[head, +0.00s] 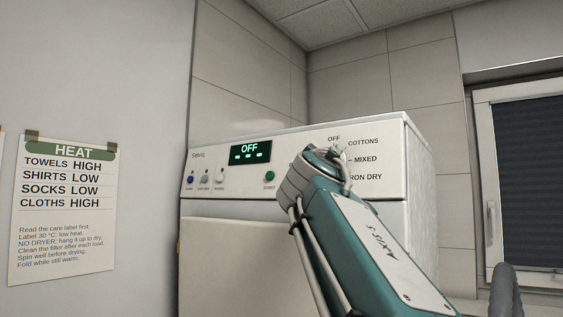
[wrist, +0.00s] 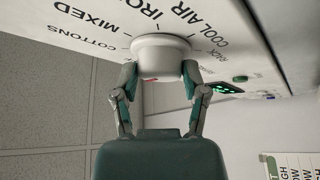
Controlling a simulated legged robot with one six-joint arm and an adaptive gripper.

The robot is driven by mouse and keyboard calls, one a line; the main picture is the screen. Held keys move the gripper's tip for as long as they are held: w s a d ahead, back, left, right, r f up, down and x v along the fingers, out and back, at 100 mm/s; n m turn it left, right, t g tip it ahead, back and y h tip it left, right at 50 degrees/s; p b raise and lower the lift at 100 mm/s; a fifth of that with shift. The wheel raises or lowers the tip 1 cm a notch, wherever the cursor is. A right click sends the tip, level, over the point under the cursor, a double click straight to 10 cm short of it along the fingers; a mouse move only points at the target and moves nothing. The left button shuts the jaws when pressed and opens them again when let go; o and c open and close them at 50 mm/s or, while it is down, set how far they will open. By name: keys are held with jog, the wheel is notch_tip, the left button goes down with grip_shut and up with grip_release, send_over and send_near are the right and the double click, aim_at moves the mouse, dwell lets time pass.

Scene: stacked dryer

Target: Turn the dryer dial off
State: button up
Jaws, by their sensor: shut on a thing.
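The white dryer (head: 290,235) stands in the middle of the head view, with program words printed on its upper panel. Its round white dial (wrist: 160,55) shows in the wrist view, ringed by marks and words such as COTTONS, MIXED, IRON and COOL AIR. My gripper (wrist: 158,72) has one finger on each side of the dial and is shut on it. In the head view my teal arm and wrist hide the dial. The dryer's display (head: 250,151) reads OFF.
Small buttons (head: 205,178) sit on the panel's left, and a green one (head: 269,176) below the display. A HEAT sign (head: 66,210) hangs on the left wall. A window with a dark blind (head: 530,170) is at right.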

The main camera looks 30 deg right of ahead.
jog(key=shift+w+f+n, duration=0.1)
jog(key=shift+n, duration=0.2)
jog(key=o, duration=1.2)
jog(key=shift+w, duration=0.1)
jog(key=v, duration=1.2)
